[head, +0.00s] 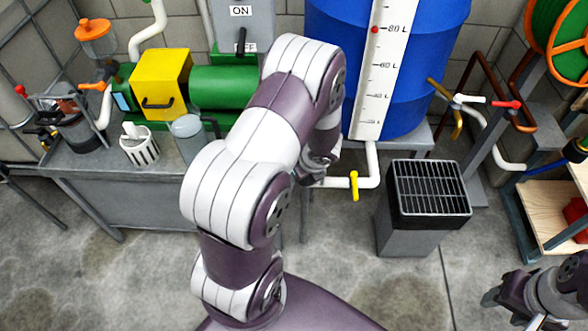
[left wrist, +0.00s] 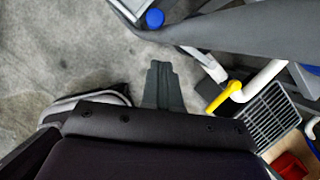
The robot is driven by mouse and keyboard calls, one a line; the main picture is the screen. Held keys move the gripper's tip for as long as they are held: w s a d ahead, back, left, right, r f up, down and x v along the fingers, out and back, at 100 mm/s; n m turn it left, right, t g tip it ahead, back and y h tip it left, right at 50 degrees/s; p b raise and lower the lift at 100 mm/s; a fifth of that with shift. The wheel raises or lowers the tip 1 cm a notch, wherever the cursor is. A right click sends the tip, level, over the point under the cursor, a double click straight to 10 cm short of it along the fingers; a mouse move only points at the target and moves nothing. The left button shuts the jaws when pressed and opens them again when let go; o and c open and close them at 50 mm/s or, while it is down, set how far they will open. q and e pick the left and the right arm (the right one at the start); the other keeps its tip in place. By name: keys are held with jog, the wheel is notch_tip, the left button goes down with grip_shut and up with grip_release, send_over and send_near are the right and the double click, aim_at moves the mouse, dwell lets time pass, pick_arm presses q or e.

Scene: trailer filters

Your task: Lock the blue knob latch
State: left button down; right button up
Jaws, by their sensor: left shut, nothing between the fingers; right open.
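A blue knob (left wrist: 155,18) shows in the left wrist view near the top, beside a dark grey edge. It is ahead of my left gripper (left wrist: 160,66), whose fingers are shut with nothing between them, with a clear gap to the knob. In the head view my left arm runs up the middle and covers most of the left gripper; I cannot make out the blue knob there. My right gripper (head: 499,309) is open and empty at the bottom right of the head view, well away from the workbench.
A grey workbench (head: 140,185) carries a yellow and green pump (head: 160,83) and a white basket (head: 138,148). A blue tank (head: 425,60) has a yellow valve handle (head: 354,186) below it. A dark grated bin (head: 425,195) stands right of it. The floor in front is clear.

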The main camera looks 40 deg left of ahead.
pick_arm(q)
jog(key=w+p+v, duration=0.1)
jog(key=p+v, duration=0.1)
jog(key=v, duration=0.5)
jog(key=shift+r+p, duration=0.35)
jog(key=shift+s, duration=0.15)
